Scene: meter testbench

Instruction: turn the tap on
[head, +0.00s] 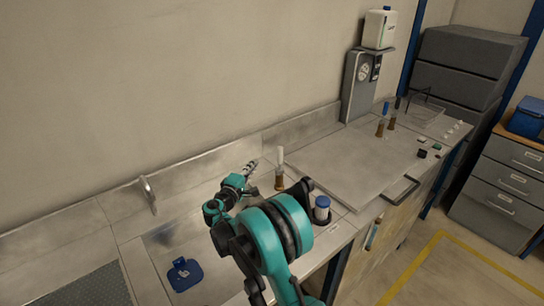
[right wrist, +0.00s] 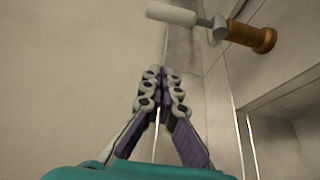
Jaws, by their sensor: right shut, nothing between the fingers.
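A tap with a brass body (head: 279,184) and a white-gripped lever (head: 280,155) stands on the metal bench near the back wall. In the right wrist view its brass body (right wrist: 250,36) and white lever grip (right wrist: 171,13) show at the top right. A curved metal spout (head: 150,194) stands farther left, behind the sink. My right gripper (head: 252,166) is shut and empty, a little left of the white-levered tap. In the right wrist view its closed fingertips (right wrist: 161,72) are below the lever and apart from it. My left gripper is not in view.
A blue object (head: 185,274) lies near the sink basin. A blue-capped container (head: 322,209) stands beside my right arm. A grey meter column (head: 355,90) stands by the wall.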

